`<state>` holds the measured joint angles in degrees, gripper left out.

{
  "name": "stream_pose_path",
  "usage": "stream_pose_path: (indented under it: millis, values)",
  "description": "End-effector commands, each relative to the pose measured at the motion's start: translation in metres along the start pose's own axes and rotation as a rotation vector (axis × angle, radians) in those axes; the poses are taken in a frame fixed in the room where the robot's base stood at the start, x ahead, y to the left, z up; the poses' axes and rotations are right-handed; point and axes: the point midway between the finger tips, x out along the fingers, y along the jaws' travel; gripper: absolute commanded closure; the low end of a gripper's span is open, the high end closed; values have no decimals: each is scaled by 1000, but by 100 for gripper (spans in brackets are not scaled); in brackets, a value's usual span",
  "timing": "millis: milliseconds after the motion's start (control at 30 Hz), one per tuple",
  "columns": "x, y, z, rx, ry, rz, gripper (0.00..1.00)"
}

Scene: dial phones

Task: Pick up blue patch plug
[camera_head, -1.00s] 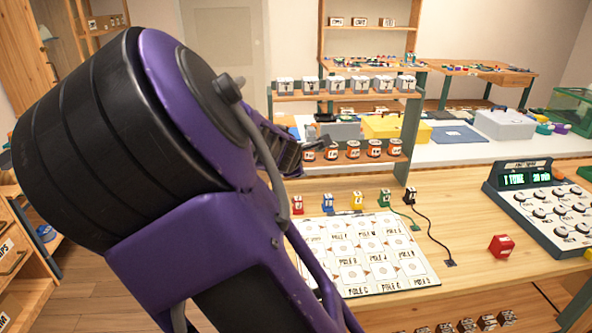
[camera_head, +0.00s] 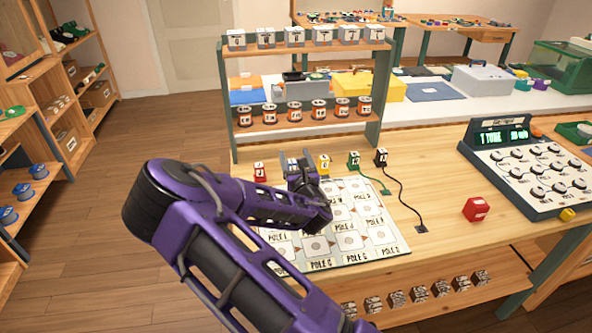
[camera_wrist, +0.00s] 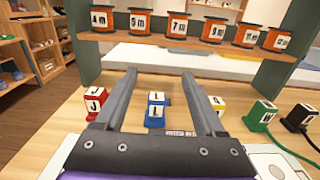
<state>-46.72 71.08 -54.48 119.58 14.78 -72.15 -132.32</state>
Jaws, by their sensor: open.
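The blue patch plug (camera_wrist: 156,105) stands upright on the wooden table in the wrist view, with white labels on its faces. It shows between the two fingers of my gripper (camera_wrist: 159,74), which are open with space on both sides of it. In the head view my gripper (camera_head: 294,157) reaches over the board toward the row of plugs and largely hides the blue plug. I cannot tell whether the fingertips are level with the plug. A red plug (camera_wrist: 95,101) stands just left of the fingers, and a yellow plug (camera_wrist: 217,106) just right, partly behind the right finger.
A green plug (camera_head: 354,160) and a black plug (camera_head: 381,157) with cords stand further right. A white pole board (camera_head: 390,246) lies under my arm. A rack (camera_head: 236,110) with spools stands behind the plugs. A red block (camera_head: 476,209) and a dial console (camera_head: 540,212) sit to the right.

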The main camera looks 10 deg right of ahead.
Motion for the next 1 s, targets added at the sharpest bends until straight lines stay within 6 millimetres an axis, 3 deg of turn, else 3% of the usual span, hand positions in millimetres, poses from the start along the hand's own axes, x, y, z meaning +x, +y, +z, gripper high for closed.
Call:
stream_pose_path:
  millis: [100, 233, 533, 800, 1000]
  values:
    - [0, -1, -30, 2, 3, -1, 29]
    - [0, 0, -52, 2, 2, -1, 29]
    - [26, 0, -49, 4, -1, 0, 29]
    - [66, 0, -49, 5, 0, 1, 29]
    - [76, 0, -49, 4, 2, 0, 29]
